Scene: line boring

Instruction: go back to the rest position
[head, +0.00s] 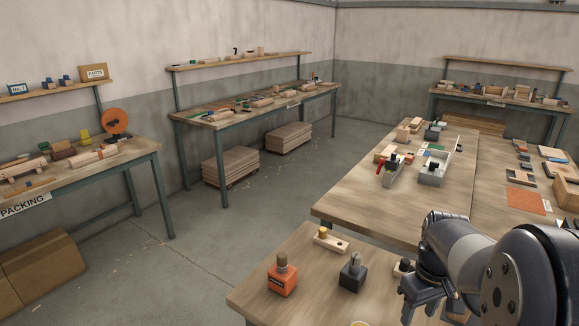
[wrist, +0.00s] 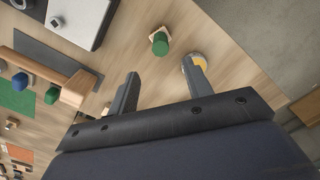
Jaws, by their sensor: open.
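My gripper (head: 421,303) is at the lower right in the head view, at the end of my dark and grey arm. It hangs beside the right part of the near wooden table (head: 262,262). In the wrist view my gripper (wrist: 160,90) shows two dark fingers spread apart, with nothing between them. A green cylinder (wrist: 160,44) stands beyond the fingertips, apart from them. A round yellow-topped piece (wrist: 201,63) lies close to the right finger; I cannot tell whether they touch.
On the near table stand an orange block with a knob (head: 282,276), a dark block (head: 352,273) and a wooden piece with a yellow peg (head: 329,238). A larger workbench (head: 360,202) with a grey tray (head: 433,173) lies behind. The floor (head: 200,262) to the left is open.

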